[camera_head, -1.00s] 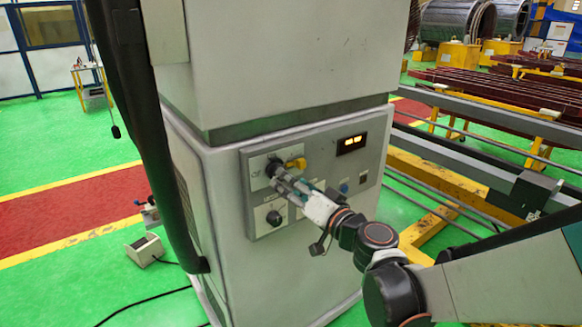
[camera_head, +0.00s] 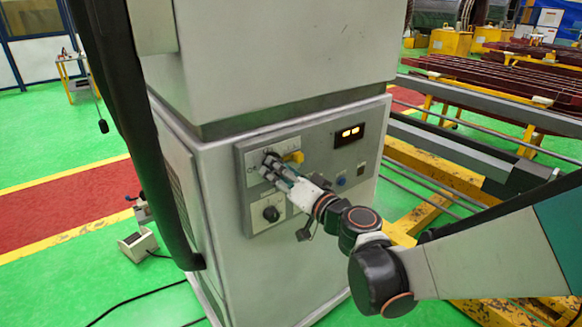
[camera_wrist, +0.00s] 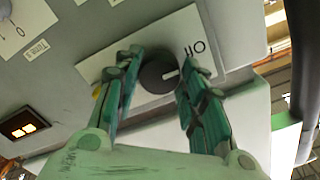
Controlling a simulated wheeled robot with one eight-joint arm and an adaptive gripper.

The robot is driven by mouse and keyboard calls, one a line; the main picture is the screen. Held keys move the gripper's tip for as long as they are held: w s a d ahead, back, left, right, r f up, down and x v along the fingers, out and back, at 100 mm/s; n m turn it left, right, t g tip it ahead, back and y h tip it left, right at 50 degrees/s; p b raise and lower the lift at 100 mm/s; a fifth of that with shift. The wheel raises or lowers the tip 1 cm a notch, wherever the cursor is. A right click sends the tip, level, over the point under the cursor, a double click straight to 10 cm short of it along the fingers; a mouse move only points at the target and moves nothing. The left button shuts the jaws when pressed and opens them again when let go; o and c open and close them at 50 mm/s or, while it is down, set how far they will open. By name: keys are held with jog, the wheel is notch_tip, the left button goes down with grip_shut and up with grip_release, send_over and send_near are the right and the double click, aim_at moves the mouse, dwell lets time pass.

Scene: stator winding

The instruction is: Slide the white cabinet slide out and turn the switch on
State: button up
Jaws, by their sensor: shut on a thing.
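A grey control panel (camera_head: 236,190) is mounted on the white cabinet (camera_head: 240,275). The black rotary switch (camera_head: 268,158) sits on a white label plate at the panel's upper left; it also shows in the wrist view (camera_wrist: 158,77), with a white mark on its right side. My gripper (camera_head: 274,168) has its fingers around this switch, one on each side, and is shut on it. In the wrist view my gripper (camera_wrist: 160,85) partly covers the white label plate (camera_wrist: 222,35). A yellow part (camera_head: 293,157) is beside the switch. I cannot tell which part is the white slide.
A thick black hose (camera_head: 135,150) hangs at the left. Yellow frames and rails (camera_head: 420,170) stand at the right.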

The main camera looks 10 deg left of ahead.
jog(key=shift+m, duration=9)
jog(key=o, duration=1.1)
jog(key=shift+c, duration=0.2)
